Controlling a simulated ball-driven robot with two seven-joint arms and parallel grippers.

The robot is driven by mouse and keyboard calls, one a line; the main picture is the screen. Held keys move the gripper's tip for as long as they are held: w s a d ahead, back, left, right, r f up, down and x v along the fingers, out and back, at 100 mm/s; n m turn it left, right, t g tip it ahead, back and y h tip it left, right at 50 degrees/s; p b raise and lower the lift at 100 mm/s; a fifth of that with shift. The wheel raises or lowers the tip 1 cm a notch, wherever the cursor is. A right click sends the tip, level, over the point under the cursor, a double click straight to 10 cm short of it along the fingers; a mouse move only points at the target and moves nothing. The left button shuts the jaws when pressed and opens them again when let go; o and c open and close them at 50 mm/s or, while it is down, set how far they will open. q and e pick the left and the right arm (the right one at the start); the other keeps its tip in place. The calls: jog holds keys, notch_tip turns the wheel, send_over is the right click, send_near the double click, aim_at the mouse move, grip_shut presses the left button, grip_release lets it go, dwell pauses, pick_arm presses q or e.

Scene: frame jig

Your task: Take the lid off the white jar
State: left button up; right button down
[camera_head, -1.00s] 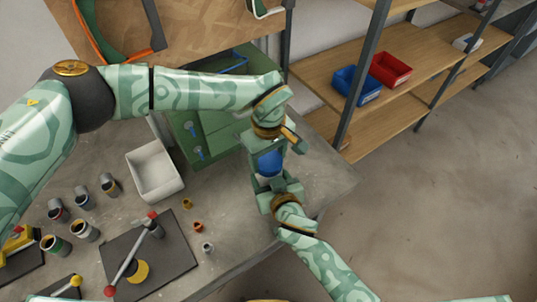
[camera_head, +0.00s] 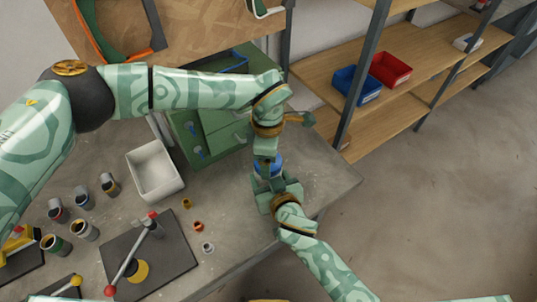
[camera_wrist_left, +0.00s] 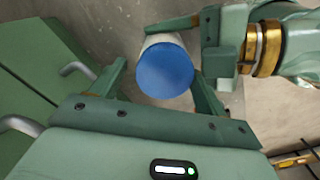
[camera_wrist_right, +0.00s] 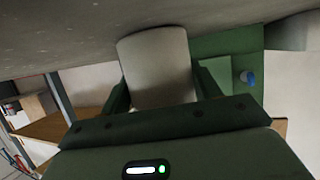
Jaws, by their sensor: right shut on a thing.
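The white jar (camera_wrist_right: 158,68) stands between the fingers of my right gripper (camera_wrist_right: 160,88), which is shut on its body. Its round blue lid (camera_wrist_left: 165,70) is on top in the left wrist view; the lid (camera_head: 263,171) is only partly seen in the head view. My left gripper (camera_head: 266,155) comes down over the lid from above. In the left wrist view its fingers are apart on both sides of the lid, with a gap at the left finger. The right finger looks close to the lid; contact cannot be told.
A green drawer cabinet (camera_head: 222,143) stands just behind and left of the jar. A white bin (camera_head: 176,185), several small cans and a dark plate (camera_head: 180,262) with a lever lie to the left. The bench's right edge (camera_head: 345,195) is near.

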pick_arm(q)
jog(key=shift+s+d, duration=0.15)
jog(key=shift+s, duration=0.25)
